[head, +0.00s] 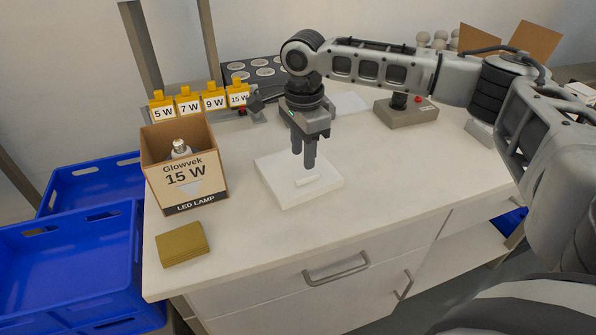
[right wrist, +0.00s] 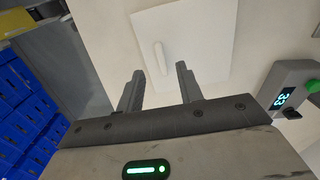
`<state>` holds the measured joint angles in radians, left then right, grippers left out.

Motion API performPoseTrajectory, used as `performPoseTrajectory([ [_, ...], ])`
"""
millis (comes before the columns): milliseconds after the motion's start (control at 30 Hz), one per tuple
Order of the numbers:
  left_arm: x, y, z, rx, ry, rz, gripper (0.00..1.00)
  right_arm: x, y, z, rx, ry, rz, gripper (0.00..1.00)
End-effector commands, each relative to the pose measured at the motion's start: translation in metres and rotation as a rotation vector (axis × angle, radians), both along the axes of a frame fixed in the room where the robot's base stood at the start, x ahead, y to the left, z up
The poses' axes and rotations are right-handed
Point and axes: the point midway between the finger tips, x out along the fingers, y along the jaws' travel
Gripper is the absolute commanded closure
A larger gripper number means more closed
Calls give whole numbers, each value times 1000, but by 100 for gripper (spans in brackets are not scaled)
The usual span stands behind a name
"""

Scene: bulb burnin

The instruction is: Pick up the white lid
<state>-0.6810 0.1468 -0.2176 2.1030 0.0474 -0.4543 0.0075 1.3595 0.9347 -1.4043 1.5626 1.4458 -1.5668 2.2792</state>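The white lid (head: 272,185) is a flat white square with a raised bar handle (head: 308,181) and lies on the white worktop. It also shows in the right wrist view (right wrist: 205,35), with its handle (right wrist: 160,57) just past the fingertips. My right gripper (head: 304,160) points down over the lid, above the handle. In the right wrist view my right gripper (right wrist: 160,72) has its fingers apart with nothing between them. I cannot tell exactly how high the tips are above the handle. My left gripper is in no view.
Left of the lid stands an open Glowvek 15 W box (head: 185,170) holding a bulb (head: 180,148). A gold pad (head: 182,244) lies at the front left. Yellow watt tags (head: 188,102) and a device with a red button (head: 405,111) stand behind. Blue crates (head: 70,255) are left.

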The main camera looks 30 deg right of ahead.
Motion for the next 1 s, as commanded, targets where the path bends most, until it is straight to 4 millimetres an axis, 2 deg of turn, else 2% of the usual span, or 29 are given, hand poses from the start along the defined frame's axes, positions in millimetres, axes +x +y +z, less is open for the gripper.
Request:
performPoseTrajectory([
  [267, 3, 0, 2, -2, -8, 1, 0, 0, 1, -22, 0, 1, 1, 64],
  [500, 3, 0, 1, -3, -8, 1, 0, 0, 2, -58, 0, 0, 1, 64],
  [633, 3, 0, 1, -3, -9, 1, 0, 0, 2, -65, 1, -1, 1, 64],
  [833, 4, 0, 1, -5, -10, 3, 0, 0, 2, -65, 1, -1, 1, 64],
  [967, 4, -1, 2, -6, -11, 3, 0, 0, 2, -65, 1, -1, 1, 100],
  [1000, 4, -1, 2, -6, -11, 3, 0, 0, 2, -65, 1, -1, 1, 100],
])
